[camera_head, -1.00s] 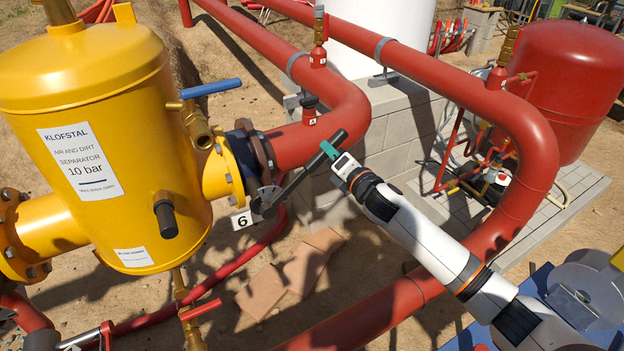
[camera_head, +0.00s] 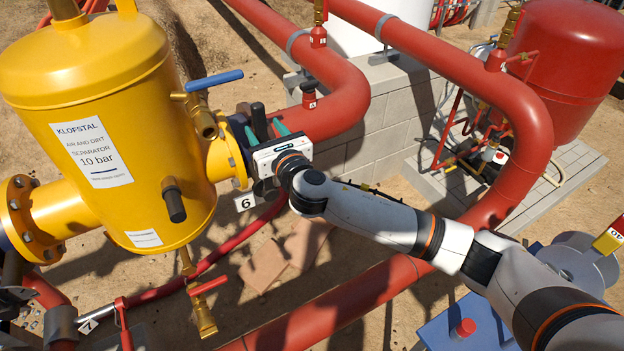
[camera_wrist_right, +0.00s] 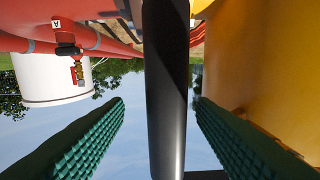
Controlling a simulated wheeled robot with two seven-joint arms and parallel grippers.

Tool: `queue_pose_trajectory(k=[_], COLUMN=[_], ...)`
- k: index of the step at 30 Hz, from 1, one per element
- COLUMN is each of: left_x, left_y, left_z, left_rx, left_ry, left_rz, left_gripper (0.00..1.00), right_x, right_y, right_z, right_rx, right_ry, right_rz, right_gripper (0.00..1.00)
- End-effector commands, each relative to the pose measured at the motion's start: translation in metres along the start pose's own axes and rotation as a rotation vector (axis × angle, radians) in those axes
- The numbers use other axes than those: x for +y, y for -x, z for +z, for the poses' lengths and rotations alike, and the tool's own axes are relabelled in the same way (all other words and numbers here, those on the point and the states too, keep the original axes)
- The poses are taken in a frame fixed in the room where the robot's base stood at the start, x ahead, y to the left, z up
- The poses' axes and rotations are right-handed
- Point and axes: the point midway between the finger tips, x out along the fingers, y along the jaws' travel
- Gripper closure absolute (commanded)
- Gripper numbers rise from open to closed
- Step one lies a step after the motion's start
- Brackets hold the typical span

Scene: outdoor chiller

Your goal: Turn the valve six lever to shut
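Valve six's black lever (camera_head: 259,119) stands up beside the flange on the yellow separator's outlet, above the white "6" tag (camera_head: 245,203). My right gripper (camera_head: 266,131) is at the lever, its green fingertips on either side of it. In the right wrist view the lever (camera_wrist_right: 167,95) runs up the middle between the two green ribbed fingers (camera_wrist_right: 160,115), with a visible gap on each side, so the gripper is open around it. The valve body is mostly hidden behind my right gripper and wrist. My left gripper is not in view.
The yellow separator (camera_head: 100,120) stands close on the left, with a blue-handled valve (camera_head: 212,81) just above the lever. The red pipe (camera_head: 335,105) leads right from the flange. A red-handled valve (camera_head: 208,286) is below. A block wall (camera_head: 400,120) stands behind.

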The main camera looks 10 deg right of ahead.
Motion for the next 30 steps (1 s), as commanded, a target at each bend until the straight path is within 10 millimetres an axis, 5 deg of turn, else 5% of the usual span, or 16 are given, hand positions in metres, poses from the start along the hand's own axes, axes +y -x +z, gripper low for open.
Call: queue_pose_trajectory(k=[2,6,17,30], left_x=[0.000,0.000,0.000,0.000], left_y=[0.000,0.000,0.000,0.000], left_z=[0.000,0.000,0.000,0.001], left_rx=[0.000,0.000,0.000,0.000], left_ry=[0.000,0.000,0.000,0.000], left_rz=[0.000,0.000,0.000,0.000], left_gripper=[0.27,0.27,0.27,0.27], right_x=[0.000,0.001,0.001,0.001], right_y=[0.000,0.000,0.005,0.058], right_z=[0.000,0.000,0.001,0.001], right_rx=[0.000,0.000,-0.001,-0.001], right_ry=[-0.001,-0.001,-0.002,-0.002], right_rz=[0.000,0.000,0.000,0.000], right_gripper=[0.49,0.28,0.27,0.27])
